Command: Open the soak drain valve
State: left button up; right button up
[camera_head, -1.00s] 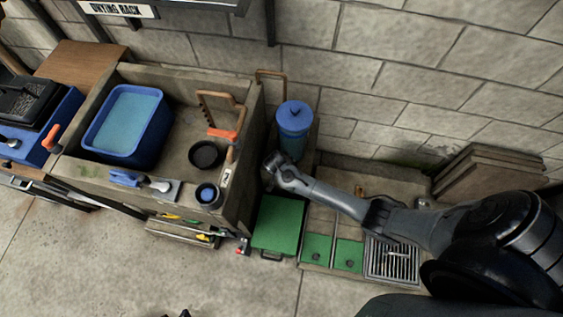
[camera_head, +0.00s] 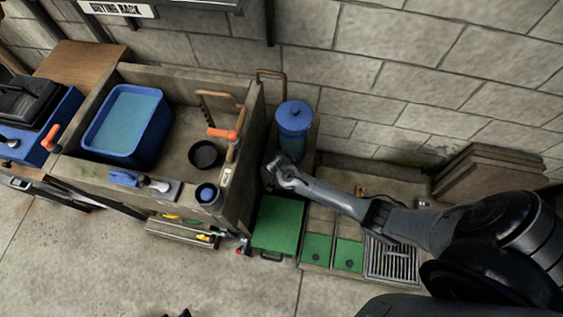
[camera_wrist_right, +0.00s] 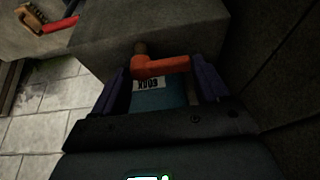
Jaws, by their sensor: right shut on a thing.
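In the right wrist view, the orange valve handle (camera_wrist_right: 163,66) lies crosswise between the two fingers of my right gripper (camera_wrist_right: 160,78), which is shut on it. A blue body with a white label (camera_wrist_right: 148,84) reading SOAK, upside down, shows just behind the handle. In the head view, my right arm comes in from the right, and its gripper (camera_head: 281,163) is at the foot of the blue lidded canister (camera_head: 294,128). The valve itself is hidden there. My left gripper is not recognisable in view.
A stone sink (camera_head: 180,120) stands to the left, holding a blue water tub (camera_head: 127,122) and a black round dish (camera_head: 204,154). An orange-handled tap (camera_head: 222,134) rises at its right side. Green panels (camera_head: 277,224) and a grate (camera_head: 393,262) lie below my forearm.

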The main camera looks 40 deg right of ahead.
jog(key=shift+s+r+n+t+y+p, duration=0.2)
jog(key=shift+s+n+t+y+p, duration=0.1)
jog(key=shift+n+p, duration=0.8)
jog(key=n+p, duration=0.2)
jog(key=shift+s+a+t+y+p, duration=0.1)
jog(key=shift+s+t+y+p, duration=0.2)
jog(key=shift+y, duration=0.1)
jog(key=n+p, duration=0.1)
jog(key=n+y+p, duration=0.1)
jog(key=n, duration=0.1)
jog(key=n+p, duration=0.1)
jog(key=n, duration=0.1)
jog(key=shift+s+t+y, duration=0.3)
jog(key=shift+s, duration=0.1)
jog(key=n, duration=0.2)
jog(key=n+y, duration=0.1)
jog(key=n, duration=0.1)
jog(key=s+d+n+y, duration=0.1)
jog(key=n, duration=0.1)
jog(key=shift+f+n, duration=0.2)
jog(key=shift+n, duration=0.1)
jog(key=shift+s+d+n+g+y, duration=0.2)
jog(key=shift+n+g+y, duration=0.3)
jog(key=shift+n, duration=0.5)
